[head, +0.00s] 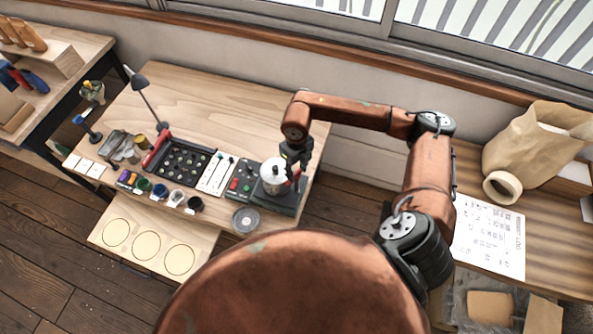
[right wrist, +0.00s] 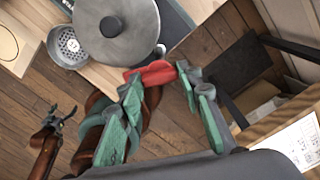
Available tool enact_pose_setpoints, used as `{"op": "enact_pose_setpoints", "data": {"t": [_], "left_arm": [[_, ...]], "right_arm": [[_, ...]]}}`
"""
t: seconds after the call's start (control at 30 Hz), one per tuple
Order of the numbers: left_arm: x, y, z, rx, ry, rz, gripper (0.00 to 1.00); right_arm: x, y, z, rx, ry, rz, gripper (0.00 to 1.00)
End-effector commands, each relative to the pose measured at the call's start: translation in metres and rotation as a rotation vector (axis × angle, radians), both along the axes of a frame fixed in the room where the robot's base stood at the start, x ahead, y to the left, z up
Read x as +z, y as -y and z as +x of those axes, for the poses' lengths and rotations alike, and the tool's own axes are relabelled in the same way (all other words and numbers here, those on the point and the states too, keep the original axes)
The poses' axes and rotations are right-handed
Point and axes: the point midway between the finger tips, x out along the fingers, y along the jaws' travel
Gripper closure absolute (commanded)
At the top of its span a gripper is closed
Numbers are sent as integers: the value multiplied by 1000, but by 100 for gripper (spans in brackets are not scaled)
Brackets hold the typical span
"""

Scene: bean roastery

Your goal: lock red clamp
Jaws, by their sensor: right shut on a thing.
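The red clamp (right wrist: 152,73) shows in the right wrist view as a short red lever beside the round metal lid of the drum (right wrist: 117,28). My right gripper (right wrist: 160,75) has its green fingertips shut on this lever, at the lid's edge. In the head view the right gripper (head: 293,157) reaches down from above at the silver drum (head: 272,176), and a little red of the clamp shows at its right side. The fingers hide part of the clamp. A small brown arm end with dark jaws, seemingly my left gripper (right wrist: 62,116), shows far below in the right wrist view.
The drum stands on a dark base with a red and green button panel (head: 241,186). A perforated round dish (head: 246,219) is in front. A dark tray (head: 180,163), several small cups and a lamp (head: 139,82) fill the left.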

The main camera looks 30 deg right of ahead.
Motion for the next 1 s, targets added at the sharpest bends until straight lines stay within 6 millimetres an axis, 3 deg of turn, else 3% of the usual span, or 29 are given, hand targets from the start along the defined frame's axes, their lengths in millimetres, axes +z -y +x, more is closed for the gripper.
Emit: {"op": "enact_pose_setpoints", "data": {"t": [1.0], "left_arm": [[-16, 0, -2, 0, -3, 0, 15]], "right_arm": [[1, 1, 1, -914, 4, 0, 91]]}}
